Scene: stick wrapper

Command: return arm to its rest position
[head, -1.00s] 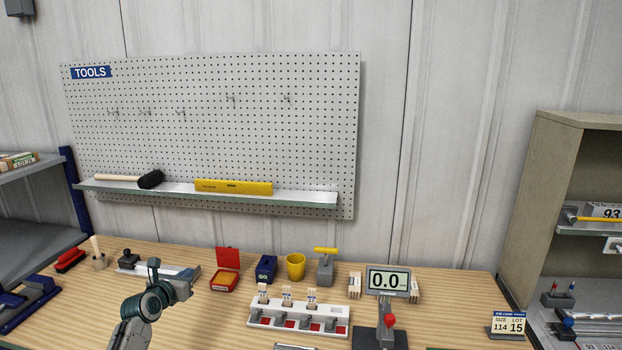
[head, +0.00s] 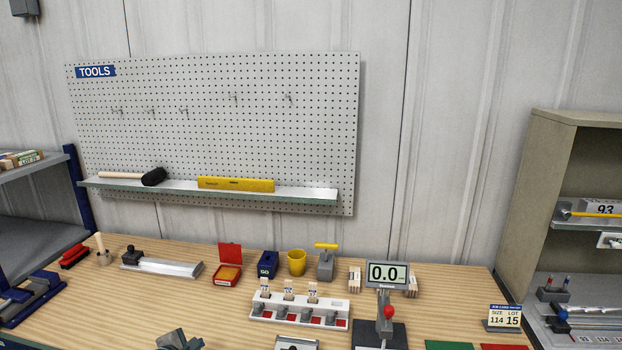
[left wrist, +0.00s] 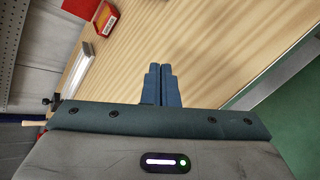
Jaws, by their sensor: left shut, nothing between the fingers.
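My left gripper (left wrist: 161,86) shows in the left wrist view with its two blue fingers shut together and nothing between them. It hangs above the bare wooden bench (left wrist: 210,45). In the head view only a small dark part of my left arm (head: 176,340) shows at the bottom edge, left of the white stick rack. The left fingertips are hardly to be made out there. My right gripper is in neither view.
The bench holds a white rack (head: 299,312) with several sticks, a red box (head: 227,275), a yellow cup (head: 297,263), a scale display (head: 387,274) and a job card (head: 505,317). A pegboard (head: 220,130) hangs behind. Shelves stand left and right.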

